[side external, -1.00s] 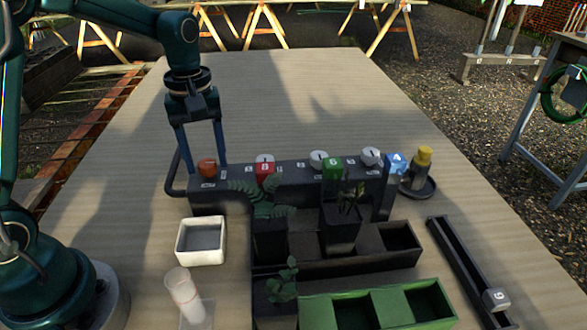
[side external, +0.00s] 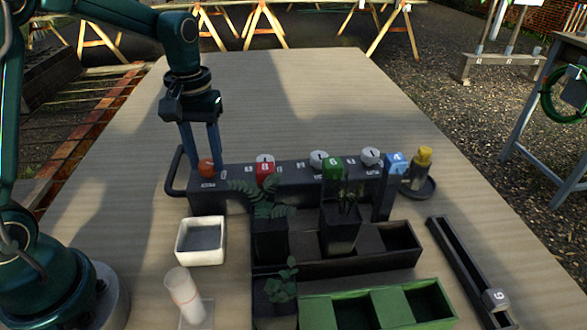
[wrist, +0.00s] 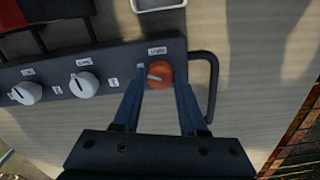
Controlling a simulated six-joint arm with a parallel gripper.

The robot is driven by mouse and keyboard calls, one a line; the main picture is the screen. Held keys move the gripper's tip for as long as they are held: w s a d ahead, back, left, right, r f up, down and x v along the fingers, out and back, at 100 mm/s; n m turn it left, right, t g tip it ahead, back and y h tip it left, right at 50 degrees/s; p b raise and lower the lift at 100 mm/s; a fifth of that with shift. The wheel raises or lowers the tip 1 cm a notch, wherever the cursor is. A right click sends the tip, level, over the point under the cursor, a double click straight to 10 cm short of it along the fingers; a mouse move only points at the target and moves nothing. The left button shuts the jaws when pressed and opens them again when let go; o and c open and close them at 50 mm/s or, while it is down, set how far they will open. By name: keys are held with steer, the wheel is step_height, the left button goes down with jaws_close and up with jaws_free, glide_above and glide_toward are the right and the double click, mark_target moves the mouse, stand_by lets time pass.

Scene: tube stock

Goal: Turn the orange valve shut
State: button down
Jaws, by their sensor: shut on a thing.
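The orange valve (side external: 206,168) is a round knob at the left end of the dark valve block (side external: 300,178) in the side view. In the wrist view the orange valve (wrist: 159,75) shows a pale pointer mark and sits below a small white label. My gripper (side external: 208,160) is lowered over it, its two blue fingers on either side of the knob. In the wrist view my gripper (wrist: 158,82) has a finger against each side of the valve. It is shut on the valve. The fingertips are partly hidden by the knob.
A dark handle (wrist: 207,85) curves out from the end beside the valve. A white tray (side external: 201,241) and planters are in front. The table behind is clear.

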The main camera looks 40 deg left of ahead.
mark_target(206, 163)
steer(key=m, duration=0.6)
steer(key=shift+m, duration=0.3)
steer(key=m, duration=0.6)
steer(key=shift+m, duration=0.4)
steer(key=shift+c, duration=2.2)
jaws_free()
steer(key=shift+r, duration=2.6)
